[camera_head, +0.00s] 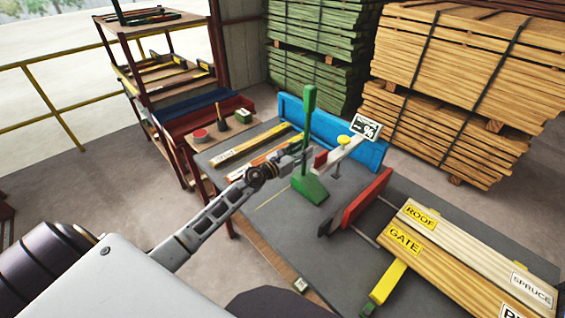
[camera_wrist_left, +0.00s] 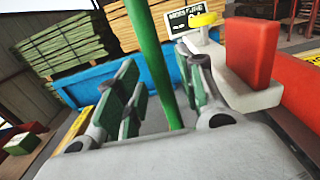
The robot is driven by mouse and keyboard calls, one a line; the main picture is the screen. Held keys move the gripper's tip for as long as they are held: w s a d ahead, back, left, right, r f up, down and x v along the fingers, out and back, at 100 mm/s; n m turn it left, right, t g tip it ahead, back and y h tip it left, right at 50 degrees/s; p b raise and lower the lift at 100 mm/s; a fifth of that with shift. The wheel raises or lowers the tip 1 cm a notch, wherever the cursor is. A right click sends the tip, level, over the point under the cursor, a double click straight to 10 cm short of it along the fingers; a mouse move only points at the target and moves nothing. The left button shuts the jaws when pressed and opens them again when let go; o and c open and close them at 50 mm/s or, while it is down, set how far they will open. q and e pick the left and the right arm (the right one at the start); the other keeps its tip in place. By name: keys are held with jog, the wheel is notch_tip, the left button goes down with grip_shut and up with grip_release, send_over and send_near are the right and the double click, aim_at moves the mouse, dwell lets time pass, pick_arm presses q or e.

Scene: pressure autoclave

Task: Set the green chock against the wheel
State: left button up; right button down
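The green chock (camera_head: 310,188) is a wedge on the grey bench top, with a tall green handle (camera_head: 309,105) standing up from it. My left gripper (camera_head: 303,156) is at the handle, above the wedge. In the left wrist view the handle (camera_wrist_left: 153,55) passes between the two fingers (camera_wrist_left: 160,95), with visible gaps on both sides, so the gripper looks open around it. The wedge is hidden in that view. I cannot make out a wheel in either view. My right gripper is not in view.
A red upright plate (camera_head: 358,202) and a pale arm with a yellow knob (camera_head: 343,140) and display (camera_head: 366,127) stand right of the chock. A blue rail (camera_head: 330,133) lies behind. Labelled boards (camera_head: 450,255) lie at the right. Lumber stacks (camera_head: 455,75) stand beyond.

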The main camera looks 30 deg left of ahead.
pick_arm(q)
jog(key=b+v, duration=0.2)
jog(key=v, duration=0.8)
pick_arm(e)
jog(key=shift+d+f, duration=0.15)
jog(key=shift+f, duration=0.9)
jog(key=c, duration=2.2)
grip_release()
